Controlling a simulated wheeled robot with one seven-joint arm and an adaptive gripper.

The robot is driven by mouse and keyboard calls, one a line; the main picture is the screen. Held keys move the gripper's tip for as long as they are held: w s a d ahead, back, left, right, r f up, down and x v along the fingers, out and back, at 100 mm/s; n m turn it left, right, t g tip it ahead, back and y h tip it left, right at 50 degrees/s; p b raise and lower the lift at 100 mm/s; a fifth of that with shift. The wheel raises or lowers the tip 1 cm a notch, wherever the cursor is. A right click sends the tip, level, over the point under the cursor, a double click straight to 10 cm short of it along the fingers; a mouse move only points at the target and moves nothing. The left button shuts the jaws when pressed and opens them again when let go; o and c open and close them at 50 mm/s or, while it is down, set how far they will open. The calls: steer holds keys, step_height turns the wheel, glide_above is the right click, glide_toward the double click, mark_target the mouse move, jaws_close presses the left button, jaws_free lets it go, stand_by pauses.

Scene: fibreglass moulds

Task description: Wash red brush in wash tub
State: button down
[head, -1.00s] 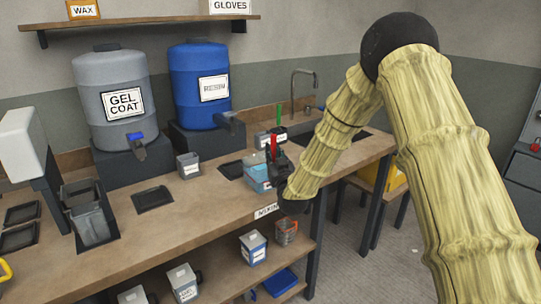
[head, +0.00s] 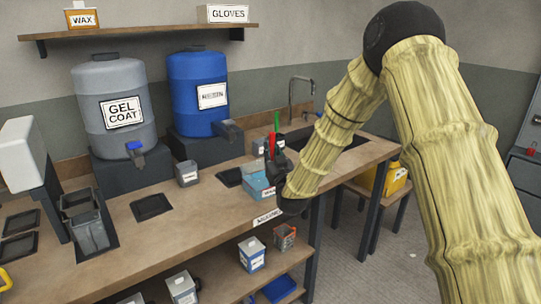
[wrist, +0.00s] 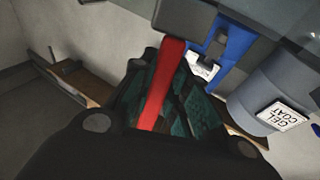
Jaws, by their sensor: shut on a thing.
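The red brush (head: 271,144) stands roughly upright, its red handle above my gripper (head: 272,166). My gripper is shut on it; the handle also shows in the wrist view (wrist: 160,85), between the dark fingers. The brush's lower end is hidden. A light-blue tub (head: 254,186) with a partly hidden white label, apparently the wash tub, sits on the bench just left of and behind my gripper. Part of it is covered by the gripper. I cannot tell whether the brush touches it.
A green-handled tool (head: 277,121) stands behind the gripper beside small labelled containers. A grey cup (head: 187,173) stands left on the bench (head: 190,215). The gel coat drum (head: 115,108) and blue drum (head: 198,92) stand at the back. A sink (head: 345,145) lies right.

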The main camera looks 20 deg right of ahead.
mark_target(273, 140)
steer(key=shift+s+a+r+p, duration=0.15)
steer(key=shift+r+p, duration=0.15)
steer(key=shift+r, duration=0.5)
steer(key=shift+s+d+r+p, duration=0.1)
steer(key=shift+s+r+p, duration=0.15)
steer(key=shift+r, duration=0.6)
steer(key=shift+s+a+r+p, duration=0.1)
steer(key=shift+r+p, duration=0.25)
steer(key=shift+r, duration=0.45)
steer(key=shift+r+p, duration=1)
steer(key=shift+r, duration=1.5)
